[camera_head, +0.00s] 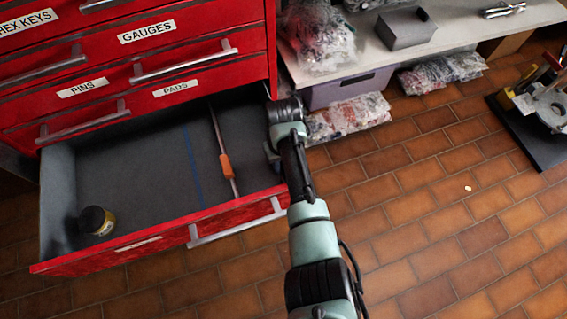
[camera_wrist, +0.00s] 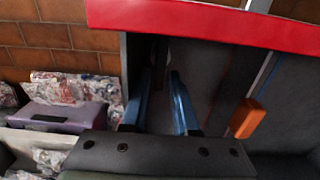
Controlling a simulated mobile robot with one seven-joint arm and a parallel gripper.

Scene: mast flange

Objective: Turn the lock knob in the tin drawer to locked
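The open bottom drawer (camera_head: 60,200) of a red cabinet has a grey lining and a red front. In the wrist view its red front rim (camera_wrist: 200,18) crosses the top. My gripper reaches down at the drawer's right side in the head view, its fingers mostly hidden behind my arm. In the wrist view my gripper (camera_wrist: 163,74) has two blue fingers apart, with a dark gap between them, near the drawer's side wall. I cannot make out a lock knob; the area between and beyond the fingers is dark. A dark-lidded tin (camera_head: 96,220) stands at the drawer's front left.
A rod with an orange sleeve (camera_head: 226,166) lies in the drawer, left of my gripper; the sleeve also shows in the wrist view (camera_wrist: 246,118). Closed drawers sit above. A bench (camera_head: 455,24), a purple bin (camera_head: 348,88) and bagged goods are on the right. The brick floor is mostly clear.

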